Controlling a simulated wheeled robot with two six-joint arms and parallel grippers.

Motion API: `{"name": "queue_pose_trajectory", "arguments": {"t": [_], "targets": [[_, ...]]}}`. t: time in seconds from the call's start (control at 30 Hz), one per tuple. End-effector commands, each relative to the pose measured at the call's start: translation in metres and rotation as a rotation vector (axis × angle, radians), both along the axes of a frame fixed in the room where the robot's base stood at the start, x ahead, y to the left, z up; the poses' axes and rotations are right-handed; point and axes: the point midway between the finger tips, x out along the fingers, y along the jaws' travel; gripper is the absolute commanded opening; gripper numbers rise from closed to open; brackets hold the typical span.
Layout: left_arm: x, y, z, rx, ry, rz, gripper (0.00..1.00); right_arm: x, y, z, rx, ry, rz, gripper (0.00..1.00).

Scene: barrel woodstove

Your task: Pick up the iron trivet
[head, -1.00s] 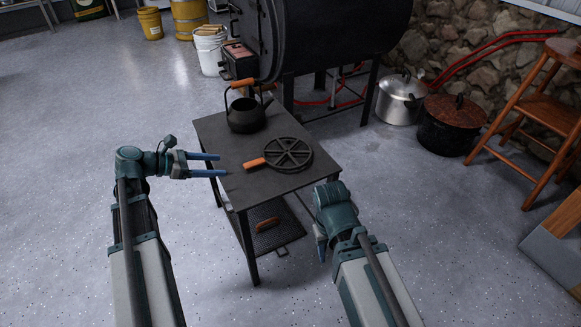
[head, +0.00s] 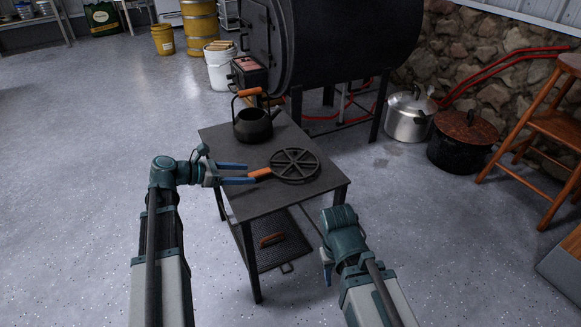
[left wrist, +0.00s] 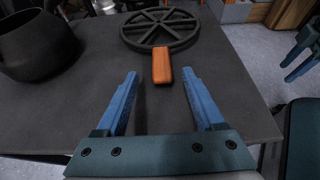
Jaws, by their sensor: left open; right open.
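The iron trivet (head: 296,164) is a round, black, spoked disc with an orange handle, lying flat on the small dark table (head: 262,204). In the left wrist view the trivet (left wrist: 160,28) lies beyond my fingers, its orange handle (left wrist: 162,66) pointing back toward them. My left gripper (head: 252,174) is open, just above the table's left side. Its blue fingers (left wrist: 160,92) point at the handle, whose near end lies at the level of the fingertips, between them as seen; nothing is gripped. My right gripper (head: 327,268) hangs low near the table's front right corner.
A black kettle (head: 252,124) with an orange handle stands on the table behind the trivet. A barrel stove (head: 345,35) stands behind the table. A mesh shelf (head: 275,240) is below. Pots (head: 410,116) and a wooden stool (head: 555,125) are at the right. Open floor lies left.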

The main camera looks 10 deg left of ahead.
Motion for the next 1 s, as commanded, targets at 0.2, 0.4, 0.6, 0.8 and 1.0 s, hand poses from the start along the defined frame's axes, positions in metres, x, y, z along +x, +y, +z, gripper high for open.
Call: {"name": "queue_pose_trajectory", "arguments": {"t": [0.2,0.4,0.6,0.8,1.0], "targets": [[0.002,-0.003,-0.001,0.000,0.000,0.000,0.70,0.000,0.000,-0.001,0.000,0.000,0.000,0.50],[0.013,-0.024,-0.009,0.000,0.000,-0.002,0.70,0.000,0.000,-0.009,0.000,0.000,-0.002,0.50],[0.026,-0.042,-0.017,0.000,0.000,-0.001,0.70,0.000,0.000,-0.017,0.000,0.000,-0.003,0.50],[0.026,-0.043,-0.016,0.000,0.000,0.000,0.70,0.000,0.000,-0.016,0.000,0.000,-0.003,0.50],[0.026,-0.043,-0.016,0.000,0.000,0.000,0.36,0.000,0.000,-0.016,0.000,0.000,-0.003,0.50]]}}
